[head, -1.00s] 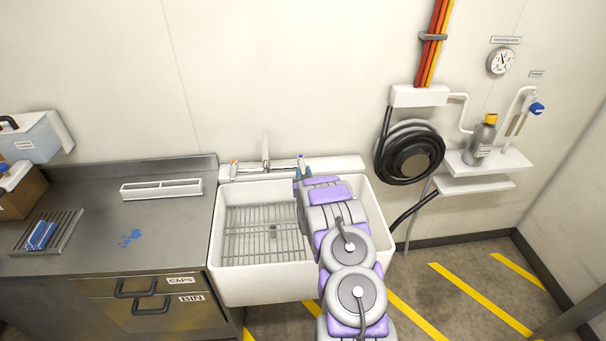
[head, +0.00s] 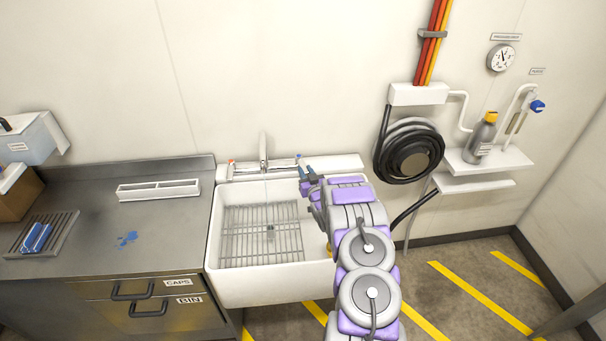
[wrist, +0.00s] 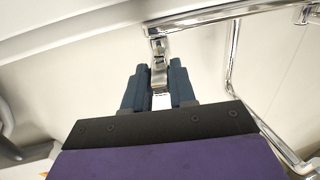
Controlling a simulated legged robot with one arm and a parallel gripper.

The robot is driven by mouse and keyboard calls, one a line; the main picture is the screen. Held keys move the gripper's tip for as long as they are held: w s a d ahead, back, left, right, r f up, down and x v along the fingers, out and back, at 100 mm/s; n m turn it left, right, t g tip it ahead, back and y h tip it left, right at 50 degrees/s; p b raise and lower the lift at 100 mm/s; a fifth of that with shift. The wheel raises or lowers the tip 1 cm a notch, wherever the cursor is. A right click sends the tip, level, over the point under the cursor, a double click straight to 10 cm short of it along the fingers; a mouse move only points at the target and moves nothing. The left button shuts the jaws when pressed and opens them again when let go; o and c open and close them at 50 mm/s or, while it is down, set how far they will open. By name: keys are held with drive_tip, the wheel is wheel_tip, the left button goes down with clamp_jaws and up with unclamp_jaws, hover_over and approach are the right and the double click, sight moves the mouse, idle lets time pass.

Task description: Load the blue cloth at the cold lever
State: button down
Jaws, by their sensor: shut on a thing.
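The chrome faucet (head: 263,150) stands at the back of the white sink, with an orange-marked lever (head: 232,165) on its left and the blue-marked cold lever (head: 298,158) on its right. My gripper (head: 304,172) is at the right end of the faucet. In the wrist view, the dark fingers of my gripper (wrist: 159,72) are closed on a chrome lever part (wrist: 159,50) below a chrome bar.
The white sink (head: 228,285) holds a wire rack (head: 262,235). On the steel counter (head: 165,215) are a white divided tray (head: 158,190) and a slotted rack with blue items (head: 37,237). A black hose reel (head: 408,150) and a shelf with a bottle (head: 481,138) are right.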

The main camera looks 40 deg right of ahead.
drive_tip(key=shift+s+d+n+y, duration=0.15)
drive_tip(key=shift+d+n+y, duration=0.25)
drive_tip(key=shift+y, duration=0.2)
drive_tip(key=c, duration=1.3)
unclamp_jaws()
drive_tip(key=shift+s, duration=0.1)
drive_tip(key=shift+o, duration=1.4)
drive_tip(key=shift+s+a+r, duration=0.15)
drive_tip(key=shift+a+r, duration=0.05)
drive_tip(key=shift+r, duration=0.05)
drive_tip(key=shift+o, duration=0.5)
drive_tip(key=shift+f, duration=0.15)
drive_tip(key=shift+d, duration=0.1)
